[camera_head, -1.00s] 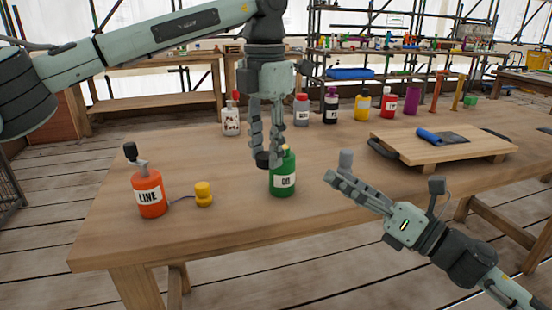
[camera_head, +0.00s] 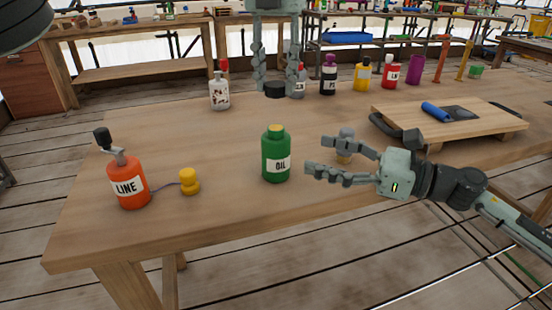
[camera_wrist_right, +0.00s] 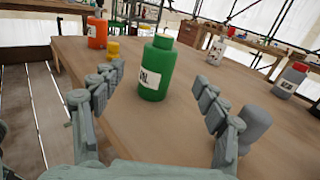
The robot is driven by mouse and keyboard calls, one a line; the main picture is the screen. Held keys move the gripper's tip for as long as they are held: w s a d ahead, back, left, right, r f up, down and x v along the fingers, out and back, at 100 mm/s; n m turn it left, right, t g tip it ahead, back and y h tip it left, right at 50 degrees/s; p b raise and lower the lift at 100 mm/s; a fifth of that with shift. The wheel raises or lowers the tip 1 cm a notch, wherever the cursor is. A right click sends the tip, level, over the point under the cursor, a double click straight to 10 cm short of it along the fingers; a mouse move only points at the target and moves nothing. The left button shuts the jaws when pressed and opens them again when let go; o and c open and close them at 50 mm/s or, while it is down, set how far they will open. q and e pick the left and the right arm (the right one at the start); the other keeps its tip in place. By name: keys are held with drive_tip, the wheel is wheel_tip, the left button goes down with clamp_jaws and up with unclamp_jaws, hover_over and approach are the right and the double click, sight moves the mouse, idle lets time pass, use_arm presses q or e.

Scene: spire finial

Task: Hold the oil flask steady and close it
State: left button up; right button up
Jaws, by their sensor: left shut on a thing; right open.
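The green oil flask (camera_head: 276,158) stands upright on the wooden table, its label facing forward. Its neck is uncovered, with a yellowish top; it also shows in the right wrist view (camera_wrist_right: 157,72). My left gripper (camera_head: 277,84) is shut on a black cap (camera_head: 275,90), held up behind the flask and apart from it. My right gripper (camera_head: 312,160) is open just right of the flask, fingers pointing at it. In the right wrist view the flask stands ahead, between the lines of the two fingers (camera_wrist_right: 160,88), and does not appear to be touched.
An orange LINE bottle (camera_head: 127,185) and a small yellow object (camera_head: 190,182) stand to the left. A grey knobbed object (camera_wrist_right: 254,124) stands close beside a right finger. Several bottles line the back. A wooden board (camera_head: 450,125) lies right. The table front is clear.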

drive_tip(key=x, duration=1)
drive_tip(key=shift+c, duration=0.4)
clamp_jaws()
use_arm(q)
hover_over(276, 128)
drive_tip(key=shift+w+f, duration=0.1)
drive_tip(key=shift+f, duration=2.4)
